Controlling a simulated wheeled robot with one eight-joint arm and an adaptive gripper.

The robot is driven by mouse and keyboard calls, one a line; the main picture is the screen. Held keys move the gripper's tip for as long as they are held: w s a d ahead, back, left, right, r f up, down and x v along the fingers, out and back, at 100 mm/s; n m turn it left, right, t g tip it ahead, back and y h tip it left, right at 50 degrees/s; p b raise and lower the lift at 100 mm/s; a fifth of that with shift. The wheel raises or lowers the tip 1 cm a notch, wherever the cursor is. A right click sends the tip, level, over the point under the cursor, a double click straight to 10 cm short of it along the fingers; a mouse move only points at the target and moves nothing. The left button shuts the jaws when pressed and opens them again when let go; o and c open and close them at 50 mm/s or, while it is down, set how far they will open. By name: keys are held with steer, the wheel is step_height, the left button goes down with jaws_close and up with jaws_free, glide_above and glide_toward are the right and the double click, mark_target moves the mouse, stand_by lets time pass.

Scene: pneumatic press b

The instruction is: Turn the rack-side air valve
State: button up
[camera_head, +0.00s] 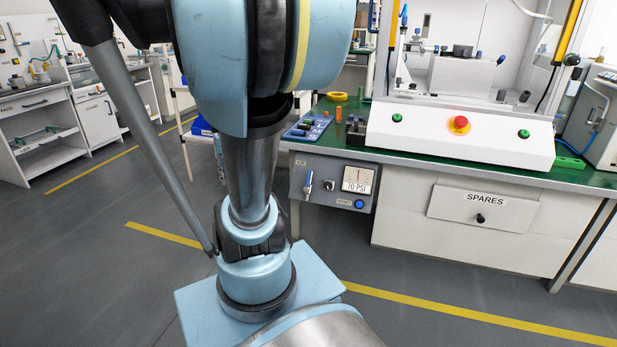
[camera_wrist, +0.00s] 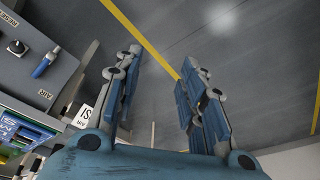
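A grey air panel (camera_head: 331,170) hangs under the front edge of the green-topped bench in the head view. A blue-handled valve lever (camera_head: 308,184) is at its left, near the AIR label, with its handle pointing up. In the wrist view the panel lies at the left edge, turned sideways, with the blue lever (camera_wrist: 45,63) and a dark knob (camera_wrist: 17,48) beside it. My gripper (camera_wrist: 158,58) is open and empty, with its two fingers apart over the floor. It is to the right of the lever and not touching it. In the head view my arm hides the gripper.
The panel also carries a gauge (camera_head: 359,181) reading 70 PSI and a blue button (camera_head: 359,204). A SPARES drawer (camera_head: 482,208) is to its right. A blue tray (camera_head: 306,128) sits on the bench above the panel. The floor in front is clear, with yellow lines.

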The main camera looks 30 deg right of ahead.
steer(key=w+d+m, duration=0.2)
steer(key=w+d, duration=0.5)
steer(key=d, duration=0.1)
steer(key=m+t+h, duration=0.1)
steer(key=m+h, duration=0.1)
steer(key=m, duration=0.2)
glide_above(309, 172)
steer(key=s+a, duration=0.3)
steer(key=s, duration=0.3)
step_height(309, 172, down, 8)
steer(key=shift+w+x, duration=0.2)
steer(key=shift+x, duration=4.05)
steer(key=shift+w+x, duration=0.25)
steer(key=shift+x, duration=4)
steer(key=shift+r, duration=0.15)
